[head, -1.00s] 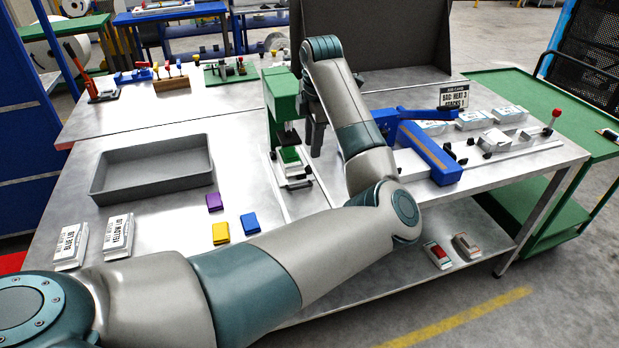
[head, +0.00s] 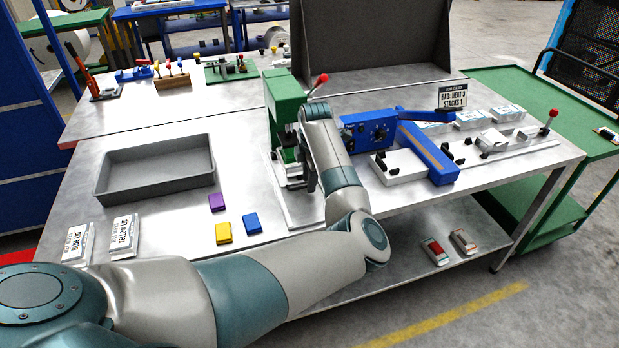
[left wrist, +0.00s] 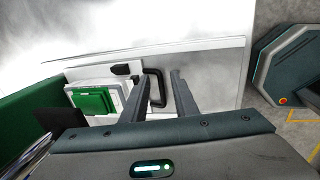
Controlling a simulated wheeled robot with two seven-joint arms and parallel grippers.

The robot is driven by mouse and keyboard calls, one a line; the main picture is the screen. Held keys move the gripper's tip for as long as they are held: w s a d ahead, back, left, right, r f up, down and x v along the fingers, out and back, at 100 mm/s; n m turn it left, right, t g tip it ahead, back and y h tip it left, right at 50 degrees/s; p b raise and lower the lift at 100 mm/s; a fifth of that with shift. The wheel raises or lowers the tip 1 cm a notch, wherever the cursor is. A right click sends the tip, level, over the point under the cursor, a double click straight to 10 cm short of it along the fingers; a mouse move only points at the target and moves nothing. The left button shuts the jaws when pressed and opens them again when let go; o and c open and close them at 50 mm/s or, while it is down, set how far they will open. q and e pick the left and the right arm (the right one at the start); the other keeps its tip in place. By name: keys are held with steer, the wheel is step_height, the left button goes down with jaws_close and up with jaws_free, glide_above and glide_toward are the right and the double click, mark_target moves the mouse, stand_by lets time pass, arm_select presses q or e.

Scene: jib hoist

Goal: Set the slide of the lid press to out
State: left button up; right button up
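The green lid press (head: 286,98) stands on the near table with a red-knobbed lever raised. Its slide shows in the left wrist view as a pale plate (left wrist: 75,74) carrying a white box with a green top (left wrist: 91,102). A dark loop handle (left wrist: 158,84) sits at the slide's end. My left gripper (left wrist: 162,76) is open, its two fingers apart, with the handle showing between them. I cannot tell whether the fingers touch it. In the head view my arm partly hides the slide and the left gripper (head: 298,183). My right gripper is out of view.
A grey tray (head: 155,168) and purple, yellow (head: 223,232) and blue (head: 252,223) pieces lie left of the press. Labelled lid boxes (head: 124,236) are at the near left. A blue machine (head: 368,132) stands close on the right.

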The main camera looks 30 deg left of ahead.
arm_select(q)
steer(key=shift+f, duration=0.15)
jaws_close()
stand_by(1.4)
